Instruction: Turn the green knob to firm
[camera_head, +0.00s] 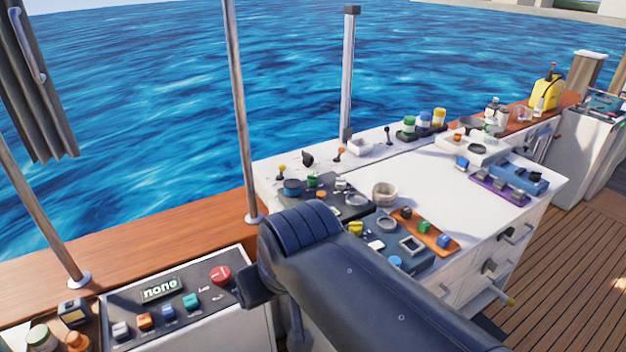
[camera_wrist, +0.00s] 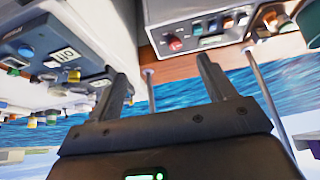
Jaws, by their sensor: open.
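Several green parts show in the head view, and I cannot tell for sure which is the task's knob. A green knob (camera_head: 424,227) stands on an orange plate on the white counter. Another small green part (camera_head: 313,181) sits farther back on a dark panel. A teal-green knob (camera_head: 190,301) is on the front left panel beside a display reading "none". No "firm" mark is legible. My gripper (camera_wrist: 165,85) is open and empty in the wrist view, its two dark fingers well apart and touching nothing. In the head view my arm hides most of it.
The control panel (camera_wrist: 195,35) with a red button (camera_wrist: 175,45) lies ahead in the wrist view. The crowded counter (camera_head: 455,190) stands right of my arm in the head view. Upright poles (camera_head: 240,110) rise along the wooden rail (camera_head: 150,245). Water lies beyond.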

